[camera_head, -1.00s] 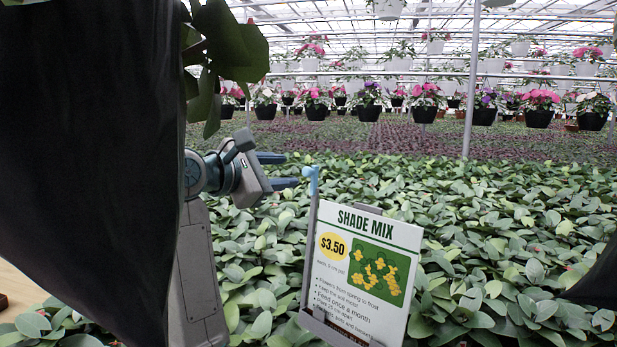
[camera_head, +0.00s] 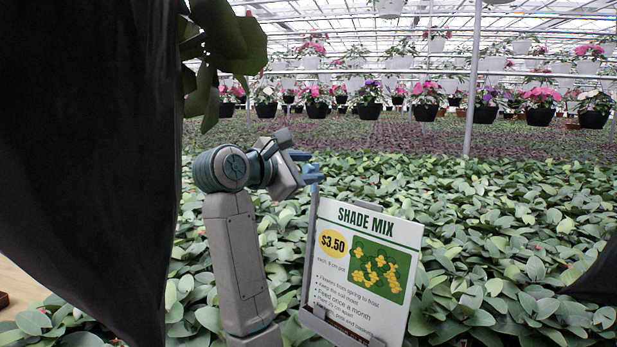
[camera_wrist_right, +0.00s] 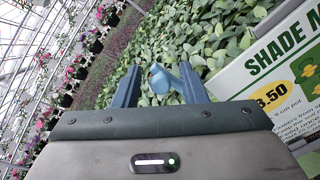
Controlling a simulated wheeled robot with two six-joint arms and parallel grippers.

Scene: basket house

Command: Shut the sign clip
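The sign clip is a small light-blue piece at the top of the grey sign post, left of the white SHADE MIX sign (camera_head: 365,262). In the head view my right gripper (camera_head: 311,167) is at the clip, and its blue fingers partly hide it. The right gripper is open and not gripping the clip. Whether the clip itself is open is hard to tell. My left gripper is not in view.
Dense green plants (camera_head: 520,240) spread below and behind the sign. Large leaves (camera_head: 225,50) hang at upper left. Hanging flower pots (camera_head: 425,112) are far back. A dark panel-like shape (camera_head: 85,150) blocks the left side.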

